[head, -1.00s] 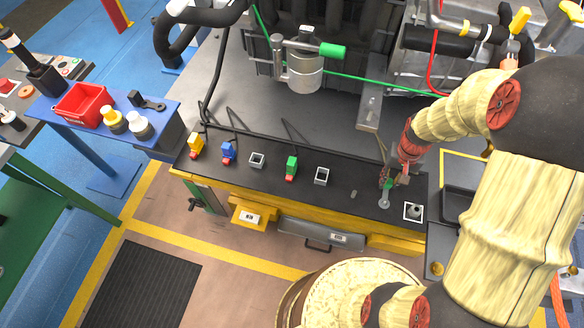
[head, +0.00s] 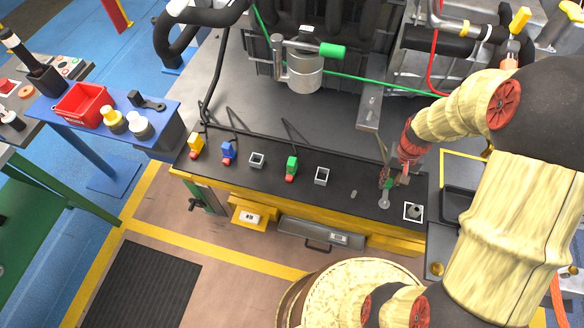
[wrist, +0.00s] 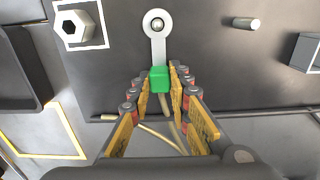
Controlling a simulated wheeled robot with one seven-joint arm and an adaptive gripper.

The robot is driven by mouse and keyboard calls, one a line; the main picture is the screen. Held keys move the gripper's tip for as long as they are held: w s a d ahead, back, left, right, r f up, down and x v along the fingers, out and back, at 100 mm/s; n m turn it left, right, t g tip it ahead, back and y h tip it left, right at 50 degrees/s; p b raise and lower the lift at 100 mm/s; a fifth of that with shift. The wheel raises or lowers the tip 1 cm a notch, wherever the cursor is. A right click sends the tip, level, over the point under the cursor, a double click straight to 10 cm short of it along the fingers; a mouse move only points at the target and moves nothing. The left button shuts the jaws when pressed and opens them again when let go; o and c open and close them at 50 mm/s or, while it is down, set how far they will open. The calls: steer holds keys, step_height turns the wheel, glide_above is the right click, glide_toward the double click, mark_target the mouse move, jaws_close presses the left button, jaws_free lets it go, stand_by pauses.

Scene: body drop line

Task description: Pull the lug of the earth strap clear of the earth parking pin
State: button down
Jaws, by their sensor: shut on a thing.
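The earth strap's lug is a flat grey metal tab with a round eye (wrist: 157,22) and a green sleeve (wrist: 159,79). In the head view the lug (head: 384,202) lies over the right part of the black bench top. A round pin end (wrist: 158,24) shows inside the eye, so the eye appears to be around the parking pin; its height on the pin cannot be told. My gripper (wrist: 160,80) is shut on the green sleeve, one finger each side. It also shows in the head view (head: 391,182). Tan strap (wrist: 155,132) runs back between the fingers.
A hex post (head: 414,211) in a white square stands right of the lug, and a short bare peg (head: 353,194) left of it. Grey sockets (head: 321,176) and coloured plugs (head: 291,168) line the bench further left. A black tray (head: 460,203) is at the right.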

mark_target(389, 181)
steer(key=shift+r+p, duration=0.8)
steer(key=shift+r, duration=0.1)
stand_by(0.5)
steer(key=shift+r+p, duration=2.15)
steer(key=shift+r, duration=0.7)
